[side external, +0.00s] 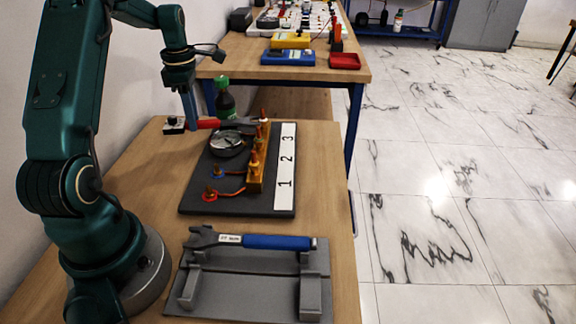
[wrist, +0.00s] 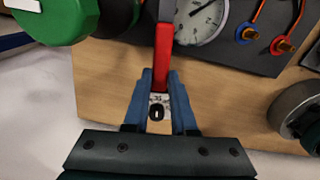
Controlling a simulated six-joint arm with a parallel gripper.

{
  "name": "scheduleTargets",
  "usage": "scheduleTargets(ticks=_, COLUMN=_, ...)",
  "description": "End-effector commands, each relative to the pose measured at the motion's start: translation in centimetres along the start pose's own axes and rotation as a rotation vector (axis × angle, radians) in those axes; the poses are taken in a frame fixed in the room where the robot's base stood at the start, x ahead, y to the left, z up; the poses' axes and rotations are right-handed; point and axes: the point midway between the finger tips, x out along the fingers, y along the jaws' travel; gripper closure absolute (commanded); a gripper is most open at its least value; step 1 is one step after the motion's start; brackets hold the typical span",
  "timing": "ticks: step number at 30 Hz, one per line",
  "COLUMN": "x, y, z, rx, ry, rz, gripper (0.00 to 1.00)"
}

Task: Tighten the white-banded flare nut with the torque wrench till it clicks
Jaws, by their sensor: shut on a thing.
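My gripper (side external: 190,122) is shut on the red handle (wrist: 163,58) of a tool; the handle lies between its blue fingers (wrist: 161,80) in the wrist view. In the side view this red-handled tool (side external: 208,123) points right, its grey end close to the far end of the brass manifold (side external: 256,172), by number 3. I cannot tell whether it touches a fitting. A blue-handled wrench (side external: 265,242) with a white label lies across a grey cradle (side external: 250,292) at the front.
A pressure gauge (side external: 228,143), also in the wrist view (wrist: 202,18), and blue and red hose fittings sit on the black board (side external: 262,208). A green-capped bottle (side external: 224,100) stands behind.

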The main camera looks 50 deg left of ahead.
Motion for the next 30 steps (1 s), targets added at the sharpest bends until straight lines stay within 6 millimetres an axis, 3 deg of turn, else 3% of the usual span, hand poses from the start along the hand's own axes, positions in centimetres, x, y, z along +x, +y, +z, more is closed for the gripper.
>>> scheduleTargets(ticks=30, x=-0.1, y=0.0, z=-3.3, rx=0.0, ry=0.0, rz=0.002, gripper=1.0)
